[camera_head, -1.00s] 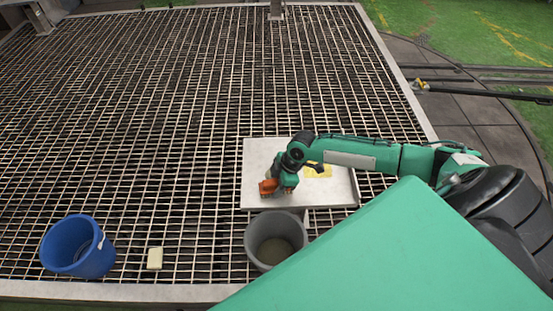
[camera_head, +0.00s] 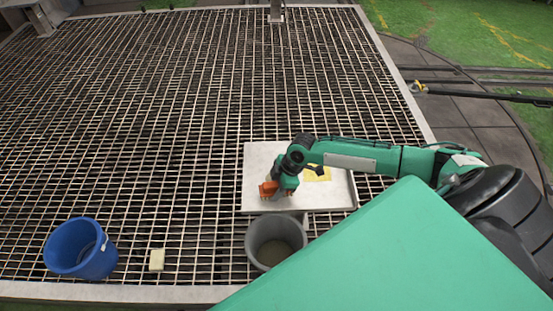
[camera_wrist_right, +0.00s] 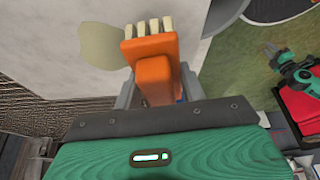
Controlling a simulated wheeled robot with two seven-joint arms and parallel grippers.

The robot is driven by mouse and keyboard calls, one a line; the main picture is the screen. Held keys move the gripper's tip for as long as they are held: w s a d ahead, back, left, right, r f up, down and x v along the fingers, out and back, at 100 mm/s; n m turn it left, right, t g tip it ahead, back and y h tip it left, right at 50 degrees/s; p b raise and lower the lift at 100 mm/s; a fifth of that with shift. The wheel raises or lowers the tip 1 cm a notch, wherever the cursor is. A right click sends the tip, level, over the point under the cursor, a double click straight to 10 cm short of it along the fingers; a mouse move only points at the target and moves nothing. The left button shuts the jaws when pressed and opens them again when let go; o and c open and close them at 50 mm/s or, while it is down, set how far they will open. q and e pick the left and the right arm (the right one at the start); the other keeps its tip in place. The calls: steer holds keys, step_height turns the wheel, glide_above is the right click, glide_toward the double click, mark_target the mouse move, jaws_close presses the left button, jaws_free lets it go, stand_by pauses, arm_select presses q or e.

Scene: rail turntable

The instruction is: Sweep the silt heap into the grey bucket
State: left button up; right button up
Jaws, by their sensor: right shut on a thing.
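My right gripper (camera_head: 280,190) is shut on an orange brush (camera_head: 268,189) over the white tray (camera_head: 258,160). In the right wrist view, the brush (camera_wrist_right: 151,60) has pale bristles pointing up the picture. A flat beige patch (camera_wrist_right: 103,45) lies left of the bristles. A yellow patch (camera_head: 318,174) shows on the tray behind the arm; I cannot tell whether either is the silt. The grey bucket (camera_head: 254,240) stands against the tray's near side, with brownish material or floor inside. Its rim is partly seen at the wrist view's top right. My left gripper is out of view.
A blue bucket (camera_head: 72,250) stands at the lower left, with a small cream block (camera_head: 157,260) right of it. The slatted grating (camera_head: 150,120) around the tray is mostly clear. A pale edge runs along the front.

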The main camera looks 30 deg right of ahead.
steer(key=w+d+b, duration=0.1)
steer(key=w+d, duration=0.1)
steer(key=w+d+b, duration=0.1)
steer(key=w+b, duration=0.1)
steer(key=w, duration=0.1)
steer(key=w+d+f+b, duration=0.1)
steer(key=w+d+b, duration=0.1)
steer(key=w, duration=0.1)
steer(key=shift+w+d, duration=0.2)
steer(key=shift+d, duration=0.15)
steer(key=shift+w+d+r, duration=0.15)
steer(key=shift+w+d, duration=0.15)
steer(key=shift+w, duration=0.1)
steer(key=shift+f+b, duration=0.45)
steer(key=shift+f, duration=0.15)
stand_by(0.4)
